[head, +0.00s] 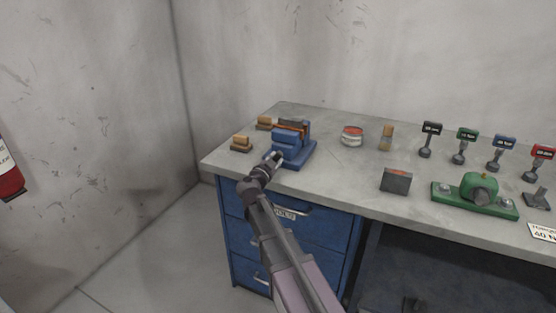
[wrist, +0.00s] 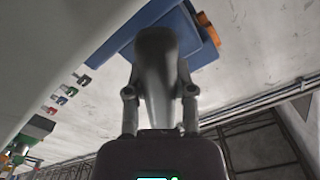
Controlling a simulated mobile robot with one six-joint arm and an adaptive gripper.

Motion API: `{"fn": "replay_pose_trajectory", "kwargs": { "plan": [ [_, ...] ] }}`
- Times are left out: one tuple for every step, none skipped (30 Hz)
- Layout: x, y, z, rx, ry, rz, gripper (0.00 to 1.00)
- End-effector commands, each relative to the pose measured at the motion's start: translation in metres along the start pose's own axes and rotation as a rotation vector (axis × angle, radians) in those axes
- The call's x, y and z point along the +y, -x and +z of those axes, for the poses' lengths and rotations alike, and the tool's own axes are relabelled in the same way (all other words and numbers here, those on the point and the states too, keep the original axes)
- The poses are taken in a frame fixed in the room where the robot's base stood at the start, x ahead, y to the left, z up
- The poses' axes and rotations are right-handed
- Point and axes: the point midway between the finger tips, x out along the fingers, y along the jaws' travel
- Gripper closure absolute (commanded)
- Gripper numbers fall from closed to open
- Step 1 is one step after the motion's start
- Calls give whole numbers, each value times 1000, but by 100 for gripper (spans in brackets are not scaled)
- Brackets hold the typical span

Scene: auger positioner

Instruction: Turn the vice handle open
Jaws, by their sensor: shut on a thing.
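The blue vice (head: 297,155) stands near the left end of the grey workbench, with an orange-brown piece (head: 305,128) at its jaws. My gripper (head: 274,158) is at the front of the vice, shut on the vice handle. The handle itself is almost wholly hidden by the fingers, so its angle cannot be told. In the wrist view, my gripper (wrist: 157,45) covers the middle of the blue vice body (wrist: 115,35), and the orange piece (wrist: 207,30) shows at the vice's far side.
Small wooden-topped blocks (head: 241,143) lie left of the vice. A round tin (head: 352,136), a small brown-topped bottle (head: 386,137) and a grey box (head: 396,181) are to its right. A green device (head: 478,192) and several labelled stands are farther right. Blue drawers (head: 290,235) are below.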

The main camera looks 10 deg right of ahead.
Motion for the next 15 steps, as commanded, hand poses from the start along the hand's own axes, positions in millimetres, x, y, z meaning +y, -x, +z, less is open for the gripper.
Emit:
{"fn": "replay_pose_trajectory", "kwargs": {
  "plan": [
    [3,2,0,-2,23,5,100],
    [3,2,0,-2,42,5,100],
    [3,2,0,-2,69,5,100],
    [3,2,0,-2,92,6,100],
    [3,2,0,-2,116,6,100],
    [4,2,0,-2,148,6,100],
    [4,2,0,-3,173,6,100],
    [4,2,0,-3,200,6,100],
    [4,2,0,-3,236,6,100],
    [4,2,0,-3,264,6,100],
    [4,2,0,-3,292,6,100],
    [4,2,0,-3,330,6,100],
    [4,2,0,-3,358,6,100],
    [4,2,0,-3,387,6,100],
    [4,2,0,-3,425,6,100]
  ]
}}
